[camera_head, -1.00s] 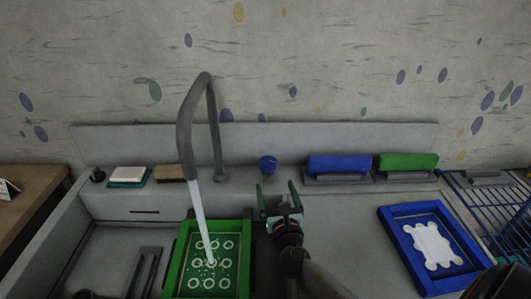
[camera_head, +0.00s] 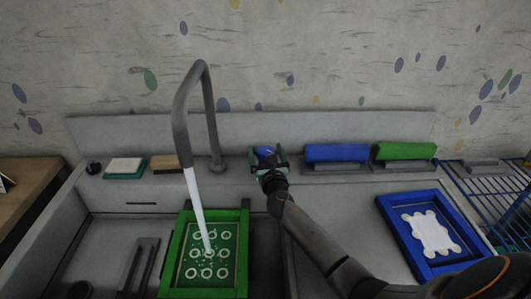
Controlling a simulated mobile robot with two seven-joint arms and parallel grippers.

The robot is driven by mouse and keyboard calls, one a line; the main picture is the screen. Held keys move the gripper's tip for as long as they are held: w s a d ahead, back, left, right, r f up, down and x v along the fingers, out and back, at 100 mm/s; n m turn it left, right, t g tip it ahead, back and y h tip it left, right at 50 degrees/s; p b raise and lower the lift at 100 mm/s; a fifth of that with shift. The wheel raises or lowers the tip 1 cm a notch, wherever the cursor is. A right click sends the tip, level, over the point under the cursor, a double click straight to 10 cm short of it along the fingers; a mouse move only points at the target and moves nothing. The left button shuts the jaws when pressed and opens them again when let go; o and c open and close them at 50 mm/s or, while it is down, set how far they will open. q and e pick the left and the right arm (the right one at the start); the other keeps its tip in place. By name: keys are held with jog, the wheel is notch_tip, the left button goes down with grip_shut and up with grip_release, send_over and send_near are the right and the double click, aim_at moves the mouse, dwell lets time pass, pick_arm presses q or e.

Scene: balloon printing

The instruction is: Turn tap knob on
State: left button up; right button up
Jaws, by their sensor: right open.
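A pale stream of water (camera_head: 196,215) runs from the tap onto the green framed screen (camera_head: 243,235) in the sink. My left gripper is not in view.
Blue (camera_head: 336,152) and green (camera_head: 406,150) blocks stand on the ledge to the right. A blue framed tray (camera_head: 392,233) lies at the right, near a blue wire rack (camera_head: 487,190). A sponge (camera_head: 125,165) sits at the left.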

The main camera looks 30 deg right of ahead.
jog(key=c, duration=1.4)
jog(key=shift+o, duration=0.2)
